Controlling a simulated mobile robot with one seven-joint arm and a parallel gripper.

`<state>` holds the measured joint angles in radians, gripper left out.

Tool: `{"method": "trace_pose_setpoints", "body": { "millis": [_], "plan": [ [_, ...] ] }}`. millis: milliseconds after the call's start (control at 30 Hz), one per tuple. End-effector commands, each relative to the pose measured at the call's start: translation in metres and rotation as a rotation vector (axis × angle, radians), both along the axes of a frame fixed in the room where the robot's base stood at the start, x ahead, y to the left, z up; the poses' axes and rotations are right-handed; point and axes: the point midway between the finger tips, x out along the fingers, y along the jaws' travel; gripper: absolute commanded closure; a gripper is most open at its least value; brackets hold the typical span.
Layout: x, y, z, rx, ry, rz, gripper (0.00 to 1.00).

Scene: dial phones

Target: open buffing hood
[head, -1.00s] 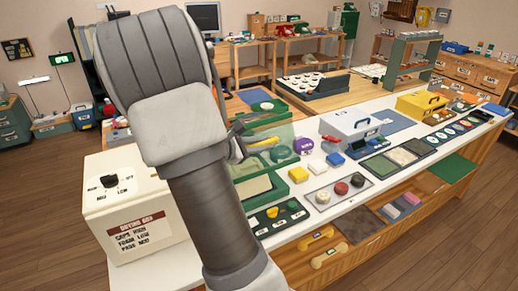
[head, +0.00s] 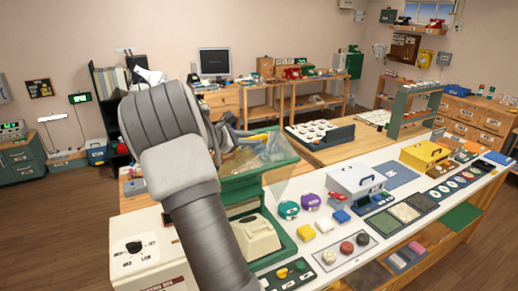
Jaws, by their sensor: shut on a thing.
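The buffing hood is a green-framed box (head: 286,246) on the white counter, with a clear cover (head: 284,160) that stands tilted up above it. A cream phone housing (head: 254,238) shows in the open front of the box. My gripper (head: 238,137) is at the raised edge of the cover, by its yellow handle (head: 254,140), and is shut on it. My arm hides the left part of the hood, and the fingertips are small and partly covered.
A cream drying box (head: 152,250) with a black dial stands at the left.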

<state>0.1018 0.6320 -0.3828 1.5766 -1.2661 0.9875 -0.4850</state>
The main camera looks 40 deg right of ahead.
Motion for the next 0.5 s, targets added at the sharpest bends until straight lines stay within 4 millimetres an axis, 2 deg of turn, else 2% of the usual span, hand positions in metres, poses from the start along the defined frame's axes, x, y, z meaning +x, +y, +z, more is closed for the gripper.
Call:
{"method": "trace_pose_setpoints", "body": {
  "millis": [100,500],
  "plan": [
    [0.016,-0.004,0.012,-0.001,-0.001,0.005,1.0],
    [0.053,-0.016,0.03,0.026,0.086,0.005,1.0]
  ]
}}
